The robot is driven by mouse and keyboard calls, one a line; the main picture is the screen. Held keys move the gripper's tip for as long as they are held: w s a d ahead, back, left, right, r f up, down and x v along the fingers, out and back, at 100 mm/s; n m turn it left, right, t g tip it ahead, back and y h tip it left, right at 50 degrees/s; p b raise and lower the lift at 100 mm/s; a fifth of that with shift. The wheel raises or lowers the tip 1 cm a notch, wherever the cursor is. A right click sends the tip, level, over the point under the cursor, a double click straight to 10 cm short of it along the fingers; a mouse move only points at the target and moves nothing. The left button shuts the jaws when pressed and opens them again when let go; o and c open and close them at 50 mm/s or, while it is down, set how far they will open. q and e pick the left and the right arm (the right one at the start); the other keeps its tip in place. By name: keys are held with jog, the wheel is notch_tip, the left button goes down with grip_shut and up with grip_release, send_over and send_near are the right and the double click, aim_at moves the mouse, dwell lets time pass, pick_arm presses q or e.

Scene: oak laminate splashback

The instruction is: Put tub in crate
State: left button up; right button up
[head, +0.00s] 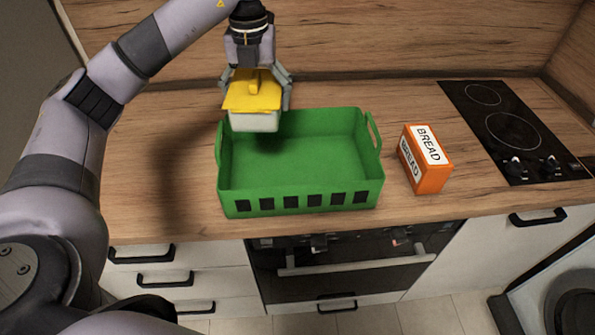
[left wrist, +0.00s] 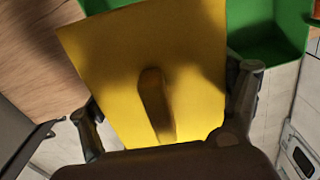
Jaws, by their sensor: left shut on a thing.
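The tub (head: 254,122) has a pale body and a yellow lid with a raised handle. My left gripper (head: 256,88) is shut on the tub and holds it above the back left part of the crate. The tub's yellow lid (left wrist: 190,70) fills much of the left wrist view, between the fingers (left wrist: 165,125). The crate (head: 300,155) is green, open at the top, and stands on the wooden counter. The part of its floor that shows is empty. Its back left corner is hidden behind the tub. In the left wrist view a green part of the crate (left wrist: 265,45) shows beyond the lid.
An orange bread box (head: 426,160) stands on the counter (head: 400,105) just right of the crate. A black hob (head: 505,125) lies farther right. The wooden splashback (head: 380,40) rises behind. The counter left of the crate is clear.

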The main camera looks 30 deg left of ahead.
pick_arm(q)
jog(key=shift+w+a+r+n, duration=0.1)
jog(key=shift+a+n, duration=0.1)
jog(key=shift+n, duration=0.3)
jog(key=shift+f, duration=0.35)
jog(key=shift+n, duration=0.3)
notch_tip(320, 180, down, 14)
jog(key=shift+f, duration=0.1)
notch_tip(320, 180, down, 5)
jog(key=shift+r, duration=0.2)
jog(key=shift+f, duration=0.2)
jog(key=shift+f, duration=0.15)
jog(key=o, duration=1.4)
